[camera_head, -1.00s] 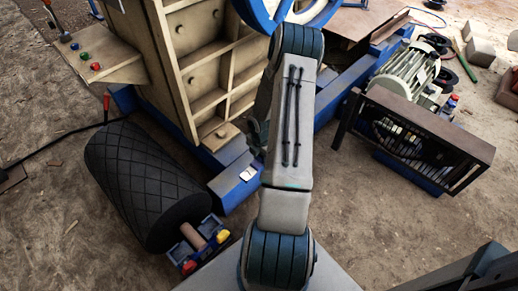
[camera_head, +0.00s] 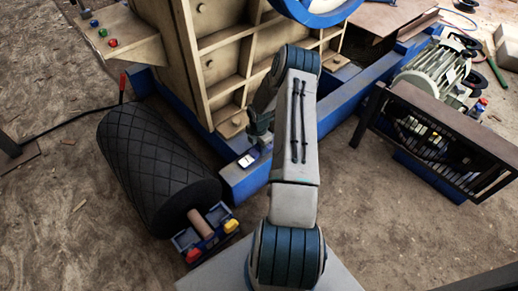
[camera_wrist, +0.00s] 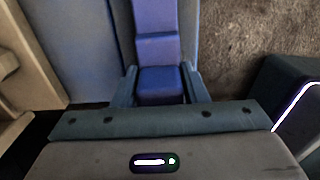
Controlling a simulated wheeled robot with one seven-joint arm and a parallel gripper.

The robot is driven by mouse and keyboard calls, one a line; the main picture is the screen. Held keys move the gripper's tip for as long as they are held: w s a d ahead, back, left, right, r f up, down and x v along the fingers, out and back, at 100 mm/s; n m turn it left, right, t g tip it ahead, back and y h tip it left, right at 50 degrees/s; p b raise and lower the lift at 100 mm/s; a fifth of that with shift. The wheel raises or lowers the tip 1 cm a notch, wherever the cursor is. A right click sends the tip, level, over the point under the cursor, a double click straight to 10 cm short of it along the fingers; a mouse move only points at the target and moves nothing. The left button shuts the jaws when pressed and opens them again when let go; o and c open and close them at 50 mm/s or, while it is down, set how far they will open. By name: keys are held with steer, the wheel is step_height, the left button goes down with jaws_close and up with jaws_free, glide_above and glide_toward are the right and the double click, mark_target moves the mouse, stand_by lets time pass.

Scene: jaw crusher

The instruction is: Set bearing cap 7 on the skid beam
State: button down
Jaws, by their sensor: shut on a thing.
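A blue, block-like piece, which I take to be bearing cap 7 (camera_wrist: 160,82), sits between the two fingers of my gripper (camera_wrist: 160,92) in the wrist view. My gripper is shut on it. No number is readable on it. In the head view my gripper (camera_head: 258,135) hangs by the crusher's near corner, partly hidden by my arm. A small pale-faced piece (camera_head: 248,158) shows just below it, over the blue skid beam (camera_head: 240,182). I cannot tell whether the held piece touches the beam.
The tan ribbed crusher body (camera_head: 215,60) rises close behind my gripper. A black cross-hatched roller (camera_head: 155,170) lies to the left of the beam. A motor (camera_head: 435,72) and a dark framed rack (camera_head: 435,135) stand to the right. Bare dirt lies between.

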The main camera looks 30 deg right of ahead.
steer(key=shift+f, duration=0.15)
steer(key=c, duration=0.9)
jaws_free()
steer(key=shift+o, duration=0.2)
